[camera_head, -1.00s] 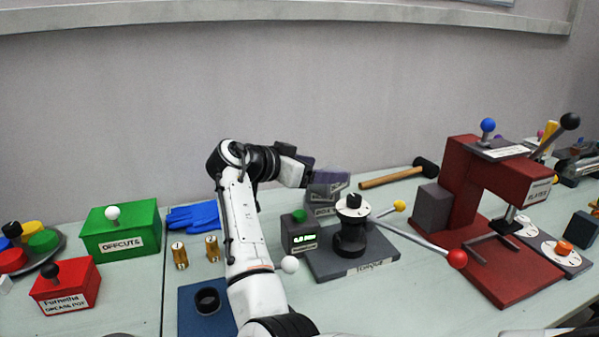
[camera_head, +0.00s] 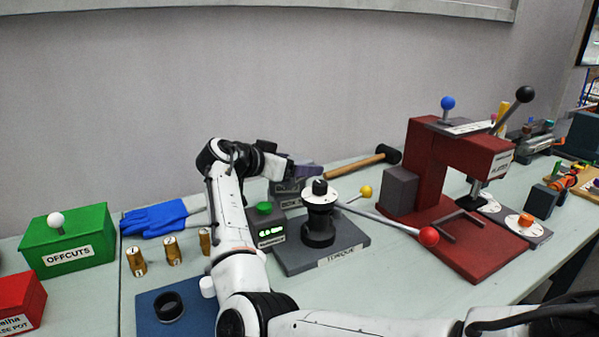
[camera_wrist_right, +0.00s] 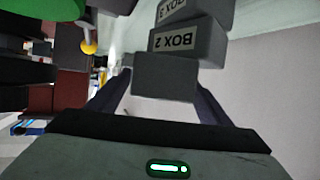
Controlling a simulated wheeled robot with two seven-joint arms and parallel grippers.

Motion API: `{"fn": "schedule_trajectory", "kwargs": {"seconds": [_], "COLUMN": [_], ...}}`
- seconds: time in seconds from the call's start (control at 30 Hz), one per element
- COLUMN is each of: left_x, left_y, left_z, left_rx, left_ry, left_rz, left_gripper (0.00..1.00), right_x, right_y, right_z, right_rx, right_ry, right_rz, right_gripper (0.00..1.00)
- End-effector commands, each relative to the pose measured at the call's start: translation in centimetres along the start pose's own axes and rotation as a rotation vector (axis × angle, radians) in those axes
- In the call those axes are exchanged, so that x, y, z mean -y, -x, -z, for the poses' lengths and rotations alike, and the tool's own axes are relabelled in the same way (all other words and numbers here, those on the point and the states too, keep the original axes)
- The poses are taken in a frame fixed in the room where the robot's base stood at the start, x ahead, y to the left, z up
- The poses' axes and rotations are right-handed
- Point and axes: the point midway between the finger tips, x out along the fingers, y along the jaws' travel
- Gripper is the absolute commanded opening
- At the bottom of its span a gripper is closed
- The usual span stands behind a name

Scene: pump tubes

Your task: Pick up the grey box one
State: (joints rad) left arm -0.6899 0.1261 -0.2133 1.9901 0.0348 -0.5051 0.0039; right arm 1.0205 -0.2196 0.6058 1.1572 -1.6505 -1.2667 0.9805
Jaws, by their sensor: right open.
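In the right wrist view, a plain grey box (camera_wrist_right: 165,76) is nearest to my right gripper (camera_wrist_right: 163,90). Its label is not visible. My gripper's dark fingers are open, one to each side of this box in the picture; I cannot tell if they touch it. Behind it stand a box labelled BOX 2 (camera_wrist_right: 185,42) and another labelled BOX 3 (camera_wrist_right: 185,10). In the head view my right gripper (camera_head: 305,171) is above the grey boxes (camera_head: 288,200) behind the torque device, partly hiding them. My left gripper is not in view.
The torque device (camera_head: 319,228) with its red-knobbed lever and a green-buttoned readout (camera_head: 266,228) stand close in front. A mallet (camera_head: 350,166) lies behind, and a red press (camera_head: 430,165) stands right.

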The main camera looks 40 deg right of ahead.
Motion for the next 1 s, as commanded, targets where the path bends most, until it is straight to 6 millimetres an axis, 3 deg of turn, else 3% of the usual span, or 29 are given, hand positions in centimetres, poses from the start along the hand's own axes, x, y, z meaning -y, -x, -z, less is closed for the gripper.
{"fn": "schedule_trajectory", "kwargs": {"seconds": [0.13, 0.43, 0.7, 0.77, 1.0], "left_x": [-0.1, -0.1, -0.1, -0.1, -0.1], "left_y": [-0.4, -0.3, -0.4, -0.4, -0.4], "left_z": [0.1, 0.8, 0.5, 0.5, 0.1], "left_rx": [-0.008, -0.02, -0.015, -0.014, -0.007], "left_ry": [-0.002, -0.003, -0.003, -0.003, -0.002], "left_rz": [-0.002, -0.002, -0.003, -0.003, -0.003], "left_gripper": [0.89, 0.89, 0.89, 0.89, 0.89], "right_x": [0.4, 0.5, 0.5, 0.5, 0.5], "right_y": [-1.5, -1.8, -1.8, -1.8, -1.6], "right_z": [-0.3, -0.2, -0.2, -0.2, 0.3], "right_rx": [0.0, 0.0, 0.0, -0.001, -0.002], "right_ry": [0.005, 0.006, 0.006, 0.005, 0.003], "right_rz": [0.007, 0.01, 0.01, 0.01, 0.01], "right_gripper": [0.73, 0.73, 0.27, 0.21, 0.21]}}
